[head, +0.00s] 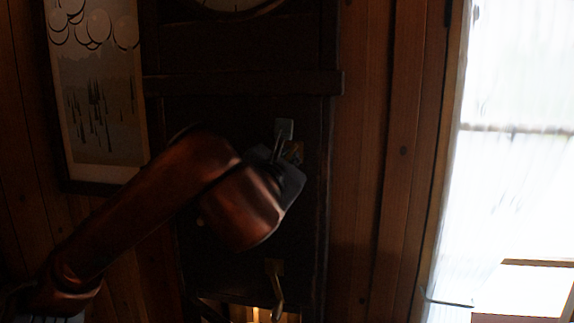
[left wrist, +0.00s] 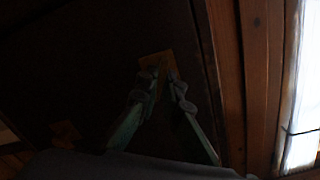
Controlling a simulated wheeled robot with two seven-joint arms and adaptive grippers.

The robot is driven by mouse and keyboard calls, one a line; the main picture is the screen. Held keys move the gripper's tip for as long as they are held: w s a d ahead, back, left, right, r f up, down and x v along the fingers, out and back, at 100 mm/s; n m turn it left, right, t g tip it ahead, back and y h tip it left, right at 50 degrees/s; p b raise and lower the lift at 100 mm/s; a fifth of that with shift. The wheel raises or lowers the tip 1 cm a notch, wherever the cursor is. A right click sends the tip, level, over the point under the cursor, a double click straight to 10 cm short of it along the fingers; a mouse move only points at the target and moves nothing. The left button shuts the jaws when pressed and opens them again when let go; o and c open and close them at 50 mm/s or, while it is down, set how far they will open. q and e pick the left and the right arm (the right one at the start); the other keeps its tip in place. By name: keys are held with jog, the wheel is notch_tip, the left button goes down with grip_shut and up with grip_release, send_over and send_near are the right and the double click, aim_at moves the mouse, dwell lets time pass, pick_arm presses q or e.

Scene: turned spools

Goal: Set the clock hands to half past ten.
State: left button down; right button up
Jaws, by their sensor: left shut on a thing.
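The dark, tall clock case stands against the wall in the head view, with a bare part of its ledge (head: 240,82) showing. Only the bottom edge of the clock face (head: 232,3) shows at the top, so the clock hands are out of view. My left gripper (head: 287,143) is at the case front, beside an upper brass plate (head: 297,152). In the left wrist view my left gripper (left wrist: 161,75) has its fingertips at this brass plate (left wrist: 155,60), shut on a small handle there that is mostly hidden. My right gripper is not in view.
A lower brass plate (head: 274,266) with a lever (head: 277,298) hanging from it is below my gripper. A framed picture (head: 98,90) hangs at the left. A bright window (head: 515,80) is at the right. The plank wall (head: 365,180) between is clear.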

pick_arm(q)
jog(key=m, duration=0.2)
jog(key=shift+m, duration=0.4)
jog(key=m, duration=0.2)
jog(key=shift+r+m+b, duration=0.1)
jog(key=shift+m+b, duration=0.2)
jog(key=shift+b, duration=0.05)
jog(key=m, duration=0.5)
jog(key=c, duration=2.1)
grip_release()
jog(key=shift+s, duration=0.1)
